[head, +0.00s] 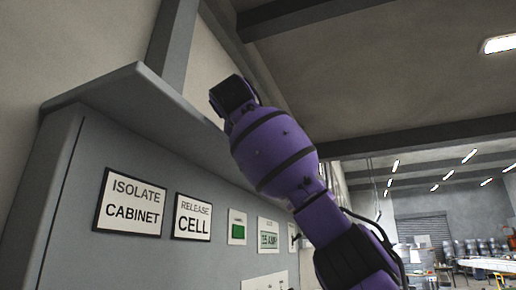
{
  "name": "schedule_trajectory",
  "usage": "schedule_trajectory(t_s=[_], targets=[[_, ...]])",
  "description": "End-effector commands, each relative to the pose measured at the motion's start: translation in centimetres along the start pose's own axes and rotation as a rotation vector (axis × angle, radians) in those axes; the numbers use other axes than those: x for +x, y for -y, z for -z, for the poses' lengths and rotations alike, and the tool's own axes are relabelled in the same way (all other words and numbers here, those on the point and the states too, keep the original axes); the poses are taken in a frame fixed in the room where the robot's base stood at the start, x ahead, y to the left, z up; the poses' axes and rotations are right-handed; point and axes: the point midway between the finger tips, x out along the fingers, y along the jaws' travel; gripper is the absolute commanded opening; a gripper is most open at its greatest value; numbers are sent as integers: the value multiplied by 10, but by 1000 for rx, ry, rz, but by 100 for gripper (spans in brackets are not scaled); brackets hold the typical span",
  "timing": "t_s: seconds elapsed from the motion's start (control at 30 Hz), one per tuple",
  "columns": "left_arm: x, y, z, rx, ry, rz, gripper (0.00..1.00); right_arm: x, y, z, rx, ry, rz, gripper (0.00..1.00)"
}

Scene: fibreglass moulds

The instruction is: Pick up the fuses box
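I see no loose box that I can make out as the fuses box. A grey cabinet (85,180) with a sloping top fills the left and carries several signs. My purple arm (275,150) rises from the lower right across the cabinet's right part and ends in a black part near the cabinet's top edge. No gripper fingers show on it. My other arm is out of view.
The cabinet bears an "ISOLATE CABINET" sign (132,203) and a "RELEASE CELL" sign (192,217). A beam stands behind it. At the far right, a hall opens with a roller door (423,228), a pale table (487,264) and blurred clutter.

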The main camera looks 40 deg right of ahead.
Motion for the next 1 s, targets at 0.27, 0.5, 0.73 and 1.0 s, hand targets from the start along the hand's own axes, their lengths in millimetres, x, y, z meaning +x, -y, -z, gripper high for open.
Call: schedule_trajectory(t_s=[0.27,0.5,0.73,1.0], targets=[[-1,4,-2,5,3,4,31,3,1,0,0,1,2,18],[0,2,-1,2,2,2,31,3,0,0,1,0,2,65],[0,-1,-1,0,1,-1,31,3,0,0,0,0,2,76],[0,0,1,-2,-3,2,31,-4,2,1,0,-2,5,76]])
